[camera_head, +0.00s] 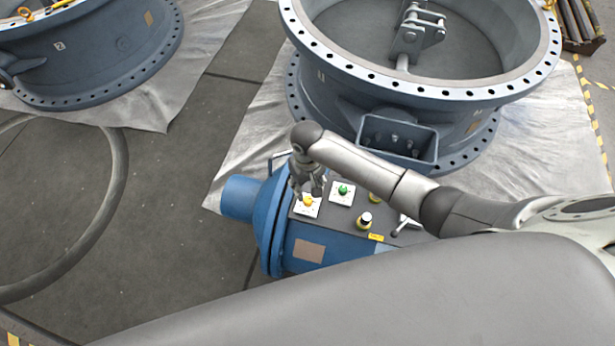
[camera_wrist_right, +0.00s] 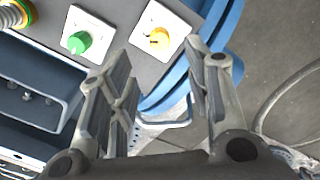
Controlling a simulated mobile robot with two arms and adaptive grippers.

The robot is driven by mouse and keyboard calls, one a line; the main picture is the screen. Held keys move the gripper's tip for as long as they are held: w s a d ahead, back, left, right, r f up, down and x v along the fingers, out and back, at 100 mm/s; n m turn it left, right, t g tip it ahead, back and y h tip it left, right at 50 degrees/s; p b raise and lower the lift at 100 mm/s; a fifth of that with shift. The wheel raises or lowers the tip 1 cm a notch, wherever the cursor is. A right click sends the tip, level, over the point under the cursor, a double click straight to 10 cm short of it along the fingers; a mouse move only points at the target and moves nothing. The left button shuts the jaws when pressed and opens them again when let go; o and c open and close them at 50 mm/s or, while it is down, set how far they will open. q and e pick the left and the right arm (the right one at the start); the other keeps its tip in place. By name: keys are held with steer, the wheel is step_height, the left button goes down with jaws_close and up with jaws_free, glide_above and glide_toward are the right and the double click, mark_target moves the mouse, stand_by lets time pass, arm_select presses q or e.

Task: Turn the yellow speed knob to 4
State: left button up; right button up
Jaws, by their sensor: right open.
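The yellow speed knob (camera_head: 308,201) sits on a white square plate on top of the blue actuator housing. In the right wrist view the yellow knob (camera_wrist_right: 158,39) is beyond the fingertips, between them across the picture. The scale marks on its plate are too small to read. My right gripper (camera_head: 308,186) is just above and behind the knob in the head view. Its two fingers (camera_wrist_right: 165,65) are spread apart with nothing between them, and I see no contact with the knob. My left gripper is not in view.
A green knob (camera_head: 343,189) on its own white plate is right beside the yellow one. A black-and-white button (camera_head: 365,219) and a lever (camera_head: 402,226) are farther right on the panel. A large blue valve ring (camera_head: 450,95) stands behind. Floor at left is mostly open.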

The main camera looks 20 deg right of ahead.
steer(key=shift+r, duration=2)
